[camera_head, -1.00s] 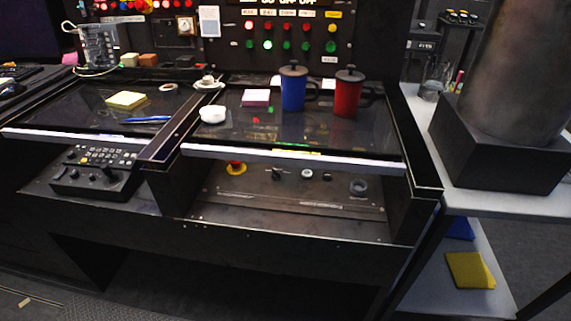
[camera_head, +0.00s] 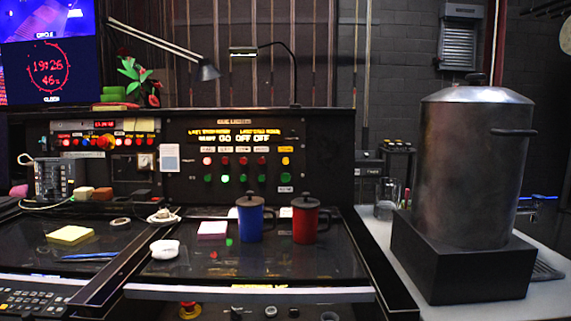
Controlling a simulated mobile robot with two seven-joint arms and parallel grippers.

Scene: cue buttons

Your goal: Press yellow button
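A small yellow button (camera_head: 286,161) is at the right end of the upper button row on the black control panel (camera_head: 320,130). A yellow-orange label is just above it and a green button (camera_head: 284,177) is below it. To its left are red buttons (camera_head: 243,161) over green ones, with one green button (camera_head: 225,179) glowing brighter. Neither of my grippers shows in the head view. Nothing covers the yellow button.
A blue mug (camera_head: 250,220) and a red mug (camera_head: 306,222) stand on the dark desktop in front of the panel. A pink notepad (camera_head: 212,230) and white bowl (camera_head: 165,249) are left of them. A large metal pot (camera_head: 472,170) stands right on a black block.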

